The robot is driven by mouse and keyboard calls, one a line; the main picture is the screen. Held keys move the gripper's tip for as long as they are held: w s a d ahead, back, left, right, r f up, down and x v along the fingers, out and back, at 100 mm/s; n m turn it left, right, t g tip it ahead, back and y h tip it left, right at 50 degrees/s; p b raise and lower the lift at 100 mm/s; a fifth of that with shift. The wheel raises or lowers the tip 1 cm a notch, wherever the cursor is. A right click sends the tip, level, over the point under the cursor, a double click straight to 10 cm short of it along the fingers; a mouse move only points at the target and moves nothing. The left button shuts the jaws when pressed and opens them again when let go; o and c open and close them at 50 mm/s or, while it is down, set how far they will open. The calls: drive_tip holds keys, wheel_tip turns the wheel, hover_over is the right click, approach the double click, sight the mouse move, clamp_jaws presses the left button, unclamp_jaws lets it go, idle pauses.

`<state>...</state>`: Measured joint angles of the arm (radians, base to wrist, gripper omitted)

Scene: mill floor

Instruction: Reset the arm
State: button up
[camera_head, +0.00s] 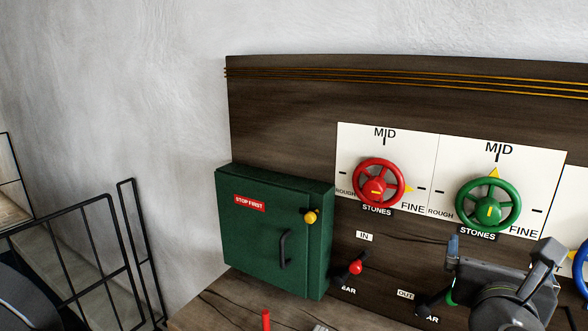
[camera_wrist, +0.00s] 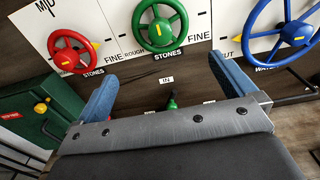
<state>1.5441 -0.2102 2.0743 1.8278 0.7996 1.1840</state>
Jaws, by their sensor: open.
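My gripper (camera_head: 500,252) is at the lower right of the head view, in front of the wooden panel (camera_head: 290,115) and below the green wheel (camera_head: 488,204). Its two jaws stand wide apart with nothing between them. In the wrist view my gripper (camera_wrist: 180,90) shows blue finger pads at left and right. A lever with a green knob (camera_wrist: 172,101) shows just beyond the palm, apart from both fingers. In the head view this green-knobbed lever is partly hidden by my gripper.
A red wheel (camera_head: 378,183) is left of the green wheel; a blue wheel (camera_head: 581,268) is cut off at the right edge. A red-knobbed lever (camera_head: 355,267) sits below. A shut green cabinet (camera_head: 260,230) projects at the left. A black railing (camera_head: 75,225) stands further left.

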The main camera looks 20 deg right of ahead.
sight(379, 186)
drive_tip(key=x, duration=0.5)
drive_tip(key=v, duration=1)
drive_tip(key=w+d+f+n+g+y, duration=0.2)
drive_tip(key=w+d+f+n+g, duration=0.25)
drive_tip(key=w+f+n, duration=0.35)
drive_tip(key=w+r+n, duration=0.2)
drive_tip(key=w+n, duration=0.3)
drive_tip(key=w, duration=0.1)
drive_tip(key=w+r+n+t+h, duration=0.1)
drive_tip(key=w+r+n, duration=0.1)
drive_tip(key=w+n, duration=0.4)
drive_tip(key=w+r+n+t+h, duration=0.1)
drive_tip(key=w+r+n, duration=0.1)
drive_tip(key=w+n, duration=0.4)
drive_tip(key=shift+w+a+r+t, duration=0.1)
drive_tip(key=shift+w+a+t, duration=0.05)
drive_tip(key=shift+w, duration=0.25)
drive_tip(key=shift+w+a+r+t, duration=0.1)
drive_tip(key=shift+w+a, duration=0.05)
drive_tip(key=shift+w, duration=0.25)
drive_tip(key=w+a+n, duration=0.1)
drive_tip(key=w+a+n+t, duration=0.1)
drive_tip(key=w+n, duration=0.1)
drive_tip(key=w+a+r+n+t, duration=0.1)
drive_tip(key=w, duration=0.1)
drive_tip(key=shift+w+a, duration=0.15)
drive_tip(key=shift+w, duration=0.05)
drive_tip(key=shift+w+a+n, duration=0.2)
drive_tip(key=shift+w+n, duration=0.1)
drive_tip(key=shift+n, duration=0.2)
